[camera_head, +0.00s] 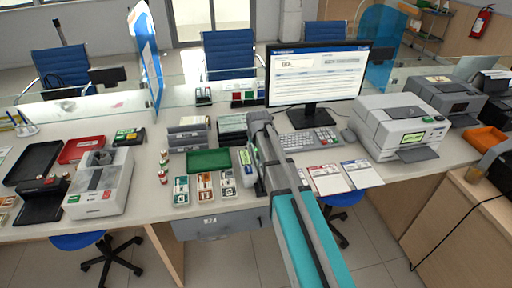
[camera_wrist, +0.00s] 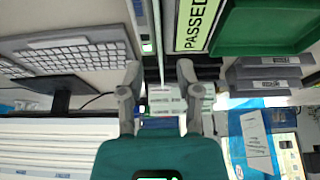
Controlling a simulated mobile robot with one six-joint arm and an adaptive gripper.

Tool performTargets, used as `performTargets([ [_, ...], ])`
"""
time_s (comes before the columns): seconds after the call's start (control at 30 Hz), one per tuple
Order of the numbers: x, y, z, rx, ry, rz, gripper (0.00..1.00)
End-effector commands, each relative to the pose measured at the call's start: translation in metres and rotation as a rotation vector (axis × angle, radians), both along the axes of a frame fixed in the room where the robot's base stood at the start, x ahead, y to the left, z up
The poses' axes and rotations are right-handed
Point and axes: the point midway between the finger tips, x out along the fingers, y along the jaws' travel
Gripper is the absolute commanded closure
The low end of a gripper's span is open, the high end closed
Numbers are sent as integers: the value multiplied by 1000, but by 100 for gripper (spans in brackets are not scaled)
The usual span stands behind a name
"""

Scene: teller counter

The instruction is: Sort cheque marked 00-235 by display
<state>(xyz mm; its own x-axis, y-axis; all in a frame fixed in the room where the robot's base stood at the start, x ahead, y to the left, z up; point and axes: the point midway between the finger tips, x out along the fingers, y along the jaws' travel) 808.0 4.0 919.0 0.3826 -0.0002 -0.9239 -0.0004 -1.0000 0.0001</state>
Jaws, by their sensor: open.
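My gripper (camera_wrist: 158,68) is open, its two fingers apart with a narrow gap between them. In the head view my arm reaches over the counter and hides the fingertips. A pale patch with faint print (camera_wrist: 164,98) shows between and beyond the fingers; I cannot tell whether it is a cheque. No number 00-235 is readable. A display panel reading PASSED (camera_wrist: 197,24) is close beside the fingers on a device (camera_head: 245,160), just left of my arm. The monitor (camera_head: 316,80) shows a form with a large line of text, too small to read surely.
A green tray (camera_head: 209,161) lies left of my arm, with grey stacked trays (camera_head: 188,136) behind it. Small boxes stand in front. A keyboard (camera_head: 308,140) and printer (camera_head: 401,128) are to the right, and two printed sheets (camera_head: 326,180) lie near the front edge.

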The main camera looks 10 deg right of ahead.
Motion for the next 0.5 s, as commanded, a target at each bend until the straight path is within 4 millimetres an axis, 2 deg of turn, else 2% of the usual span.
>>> performTargets([
  [0.03,3,0,-8,0,0,0,56],
  [0.5,16,1,-39,0,0,1,56],
])
